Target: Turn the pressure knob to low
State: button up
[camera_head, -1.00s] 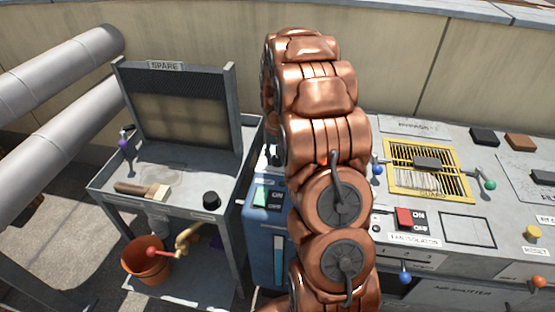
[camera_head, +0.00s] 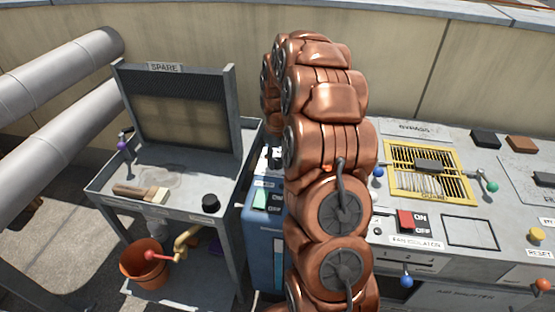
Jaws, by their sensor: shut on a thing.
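I cannot make out a knob labelled pressure in this view. My copper arm stands in the middle and covers the area between the blue unit (camera_head: 262,240) and the grey console (camera_head: 455,262). My gripper is hidden behind the arm, so what it holds does not show. A black round knob (camera_head: 210,203) sits on the front right of the spare bench (camera_head: 183,207), apart from my visible arm.
A brush (camera_head: 140,193) lies on the bench, above an orange bucket (camera_head: 146,262). The console holds a yellow guard grille (camera_head: 435,185), a red isolator switch (camera_head: 404,219), a blue-tipped lever (camera_head: 406,281) and a yellow reset button (camera_head: 536,233). Large pipes (camera_head: 70,60) run at the left.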

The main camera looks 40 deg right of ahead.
aim_at(277, 160)
jog(key=o, duration=1.1)
jog(key=shift+o, duration=0.2)
notch_tip(277, 160, up, 12)
dwell(0.8)
